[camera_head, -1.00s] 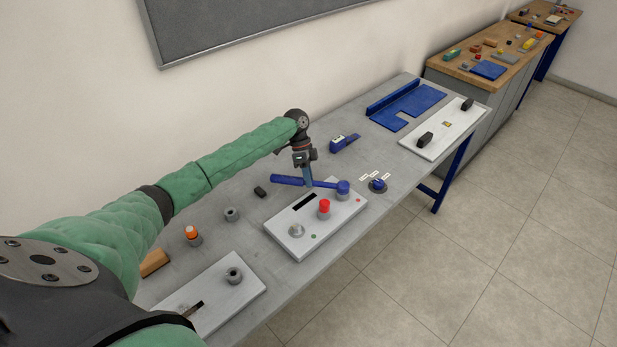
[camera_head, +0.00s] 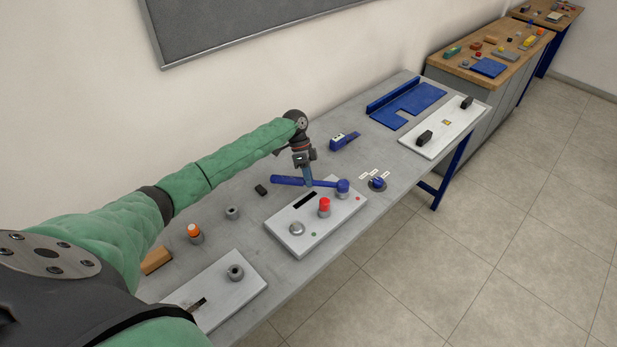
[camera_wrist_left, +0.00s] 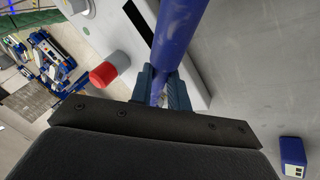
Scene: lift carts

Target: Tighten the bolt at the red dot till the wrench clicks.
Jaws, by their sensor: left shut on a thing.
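My left gripper (camera_head: 308,183) is shut on the handle of a blue wrench (camera_head: 287,180). The wrench lies level over the back part of a white plate (camera_head: 300,250). Its round head (camera_head: 343,186) sits over a grey fitting at the plate's right end, and the bolt under it is hidden. A small red dot (camera_head: 358,198) is on the plate beside that head. In the left wrist view the blue handle (camera_wrist_left: 183,35) runs between my fingers (camera_wrist_left: 162,88). My right gripper is not in view.
A blue knob (camera_head: 377,183) with labels is to the right. A blue device (camera_head: 343,141) lies behind. A second white plate (camera_head: 222,290) is nearer.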

